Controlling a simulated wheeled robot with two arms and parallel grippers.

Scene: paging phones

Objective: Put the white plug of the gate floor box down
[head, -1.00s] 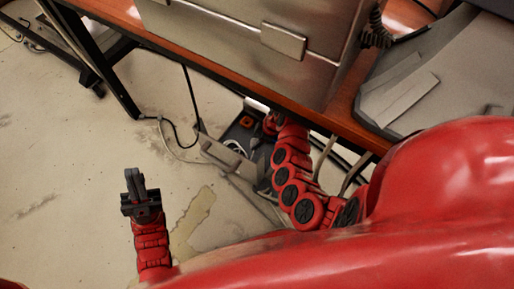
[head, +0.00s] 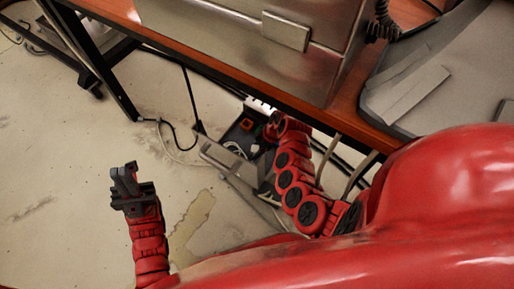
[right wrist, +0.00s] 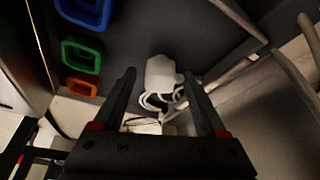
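The white plug (right wrist: 160,75) with its looped white cable lies against a dark surface in the right wrist view, just ahead of and between the fingertips. My right gripper (right wrist: 164,86) is open, with a gap on either side of the plug. The dark floor box (head: 240,132) is under the desk in the head view, with a white cable loop (head: 234,148) at it. My right arm reaches there, and its gripper is hidden. My left gripper (head: 124,178) is raised over bare floor, away from the box; its finger gap is unclear.
Blue (right wrist: 88,12), green (right wrist: 82,54) and orange (right wrist: 80,87) square sockets line the left of the right wrist view. The wooden desk edge (head: 225,72) overhangs the box. Loose cables (head: 170,148) lie on the floor.

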